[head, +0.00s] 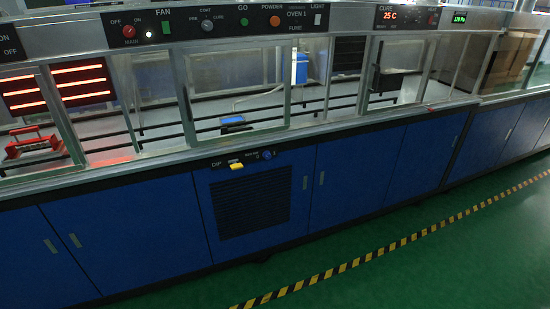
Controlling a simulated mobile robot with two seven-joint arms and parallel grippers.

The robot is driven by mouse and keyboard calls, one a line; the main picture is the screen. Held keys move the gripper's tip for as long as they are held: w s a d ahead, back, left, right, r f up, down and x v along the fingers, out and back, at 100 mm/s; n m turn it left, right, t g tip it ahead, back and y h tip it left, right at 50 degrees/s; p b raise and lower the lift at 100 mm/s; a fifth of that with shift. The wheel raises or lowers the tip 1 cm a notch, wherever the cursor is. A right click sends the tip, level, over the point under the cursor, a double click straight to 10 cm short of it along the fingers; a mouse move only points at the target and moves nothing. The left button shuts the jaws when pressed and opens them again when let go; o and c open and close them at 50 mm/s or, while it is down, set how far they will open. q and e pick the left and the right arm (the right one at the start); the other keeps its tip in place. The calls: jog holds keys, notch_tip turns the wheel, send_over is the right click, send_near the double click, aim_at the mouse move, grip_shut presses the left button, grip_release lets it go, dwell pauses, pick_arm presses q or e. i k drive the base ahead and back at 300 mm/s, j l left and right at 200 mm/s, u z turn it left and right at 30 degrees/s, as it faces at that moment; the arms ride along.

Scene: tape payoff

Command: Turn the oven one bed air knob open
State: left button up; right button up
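A small dark panel (247,159) sits on the front of the blue cabinet, just under the counter edge and above a black louvred grille. At its right end is a small blue knob (267,155) beside tiny white lettering, which seems to be the bed air knob. The label is too small to read surely, and I cannot tell the knob's turn position. The OVEN 1 label (296,14) is on the upper control strip above this section. Neither of my grippers is in view, and nothing touches the knob.
A yellow handle (236,167) protrudes from the same panel, left of the knob. The grille (252,205) lies below. Glass-fronted bays run along the counter, with glowing red heaters (70,85) at the left. Green floor with a yellow-black stripe (400,238) is clear in front.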

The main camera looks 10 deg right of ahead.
aim_at(266, 155)
jog(key=i+l, duration=0.2)
jog(key=l, duration=0.15)
jog(key=i+l, duration=0.2)
jog(key=l, duration=0.2)
jog(key=i+l, duration=0.15)
jog(key=l, duration=0.2)
jog(key=i+l, duration=0.2)
jog(key=l, duration=0.15)
jog(key=i+l, duration=0.2)
jog(key=l, duration=0.15)
jog(key=i+l, duration=0.2)
jog(key=l, duration=0.2)
jog(key=i+l, duration=0.2)
jog(key=l, duration=0.15)
jog(key=u, duration=0.05)
